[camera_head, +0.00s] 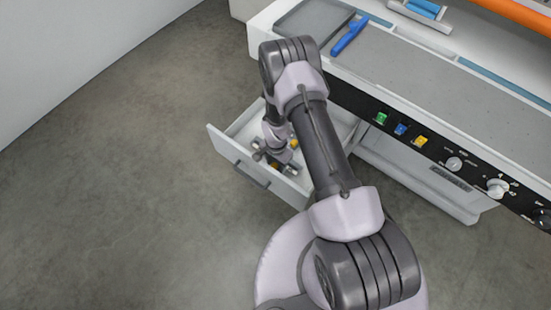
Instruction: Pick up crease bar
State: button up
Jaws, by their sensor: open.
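My gripper (274,161) is open and points down at the open white drawer (229,150), over or inside it; I cannot tell how deep. Small yellow pieces (294,144) show in the drawer beside and between the parts of my gripper. My arm and gripper hide much of the drawer's inside. I cannot tell for sure which thing is the crease bar.
The machine's worktop (400,70) rises behind the drawer, with a grey tray (312,20) at its left end. Its front panel has green, blue and yellow buttons (401,130) and knobs (497,187). An orange bar (515,12) is at top right. The floor to the left is clear.

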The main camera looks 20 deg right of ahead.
grip_shut()
